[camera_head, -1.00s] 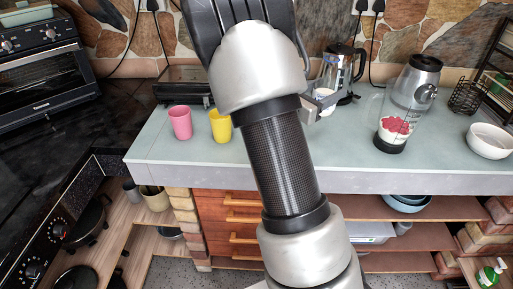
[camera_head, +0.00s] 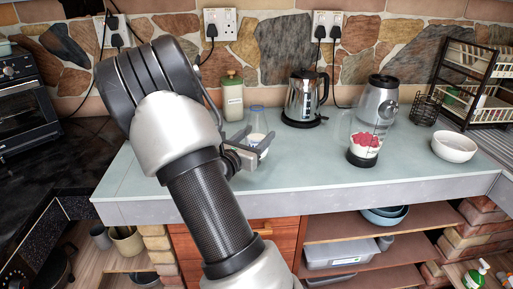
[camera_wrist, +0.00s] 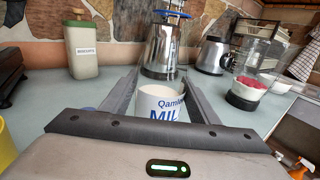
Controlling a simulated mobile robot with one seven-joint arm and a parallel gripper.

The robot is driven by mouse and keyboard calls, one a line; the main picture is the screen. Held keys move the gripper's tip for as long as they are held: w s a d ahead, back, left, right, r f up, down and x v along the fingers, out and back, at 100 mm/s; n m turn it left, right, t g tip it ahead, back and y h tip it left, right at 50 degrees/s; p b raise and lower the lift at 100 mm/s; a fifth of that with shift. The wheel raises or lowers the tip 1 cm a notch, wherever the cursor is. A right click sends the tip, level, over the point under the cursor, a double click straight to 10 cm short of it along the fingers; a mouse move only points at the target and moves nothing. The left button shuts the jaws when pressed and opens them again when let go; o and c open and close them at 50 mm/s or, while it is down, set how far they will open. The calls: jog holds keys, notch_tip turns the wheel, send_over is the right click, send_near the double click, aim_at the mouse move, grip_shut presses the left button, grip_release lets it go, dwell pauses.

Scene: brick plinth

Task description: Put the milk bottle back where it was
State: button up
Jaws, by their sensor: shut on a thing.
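The milk bottle (camera_head: 258,125) has a clear upper part, a blue cap and a white lower part. It is upright at the counter's left half. In the wrist view its white lower part with a blue "MILK" label (camera_wrist: 162,103) sits between my two fingers. My gripper (camera_head: 256,150) is shut on the bottle from the left and front. In the wrist view my gripper (camera_wrist: 162,86) points at the kettle behind the bottle. The bottle's base is hidden, so I cannot tell whether it touches the counter.
A green canister (camera_head: 233,97) stands behind the bottle, and a steel kettle (camera_head: 303,98) behind right. A blender (camera_head: 379,100), a jar with red and white contents (camera_head: 364,147) and a white bowl (camera_head: 454,147) are farther right. The counter (camera_head: 300,182) in front is clear.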

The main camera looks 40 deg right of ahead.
jog(key=shift+f+b, duration=0.3)
jog(key=shift+f, duration=1.3)
jog(key=shift+f, duration=0.15)
jog(key=o, duration=1.6)
jog(key=shift+o, duration=0.2)
